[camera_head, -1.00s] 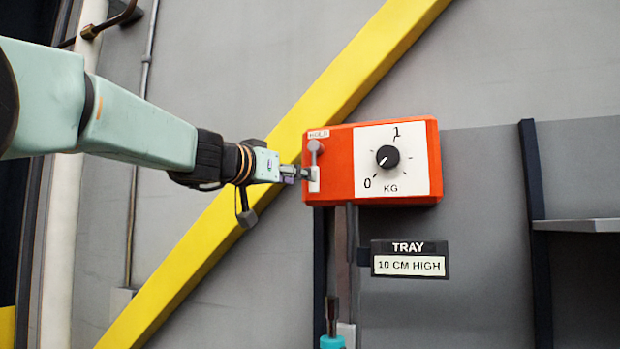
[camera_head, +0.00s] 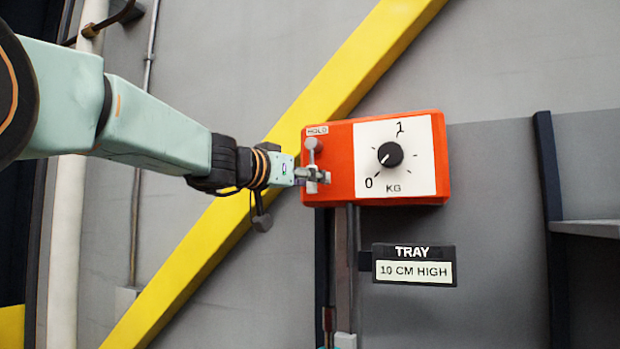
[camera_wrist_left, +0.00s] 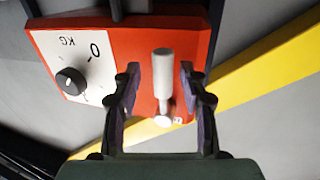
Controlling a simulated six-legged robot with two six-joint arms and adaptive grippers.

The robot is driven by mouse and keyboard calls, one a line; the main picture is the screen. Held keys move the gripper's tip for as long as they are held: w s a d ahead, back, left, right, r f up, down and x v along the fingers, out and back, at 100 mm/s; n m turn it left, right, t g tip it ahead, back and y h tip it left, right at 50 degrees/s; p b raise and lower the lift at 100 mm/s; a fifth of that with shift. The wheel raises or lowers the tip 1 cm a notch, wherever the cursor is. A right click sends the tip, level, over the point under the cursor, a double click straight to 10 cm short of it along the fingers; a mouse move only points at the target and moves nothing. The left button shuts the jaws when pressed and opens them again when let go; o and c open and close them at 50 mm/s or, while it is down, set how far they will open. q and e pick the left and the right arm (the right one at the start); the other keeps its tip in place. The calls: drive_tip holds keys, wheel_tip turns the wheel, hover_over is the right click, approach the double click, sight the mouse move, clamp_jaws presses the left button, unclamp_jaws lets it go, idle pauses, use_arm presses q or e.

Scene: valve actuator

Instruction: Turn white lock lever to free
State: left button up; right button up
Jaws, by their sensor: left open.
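The white lock lever (camera_head: 313,148) is on the left part of the orange box (camera_head: 340,160), just under the HOLD label (camera_head: 317,131). In the left wrist view, which is upside down, the lever (camera_wrist_left: 163,72) lies between the two spread fingers of my left gripper (camera_wrist_left: 159,78). A gap shows on each side, so the fingers appear apart from it. My right gripper is not in view.
A black dial (camera_head: 390,154) on a white KG scale is right of the lever, pointing near 0. A TRAY sign (camera_head: 413,264) hangs below the box. A yellow diagonal beam (camera_head: 250,190) runs behind my arm. A shelf (camera_head: 590,228) is at the right.

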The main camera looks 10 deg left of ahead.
use_arm(q)
drive_tip(key=shift+s+a, duration=0.15)
drive_tip(key=shift+a, duration=0.15)
drive_tip(key=shift+s+a+r, duration=0.15)
drive_tip(key=shift+s+a, duration=0.1)
drive_tip(key=shift+s, duration=0.1)
drive_tip(key=shift+c, duration=1.1)
drive_tip(key=shift+d, duration=0.1)
drive_tip(key=shift+c, duration=0.7)
drive_tip(key=shift+w+d, duration=0.15)
drive_tip(key=shift+d, duration=0.1)
drive_tip(key=c, duration=0.3)
drive_tip(key=shift+a, duration=0.1)
clamp_jaws()
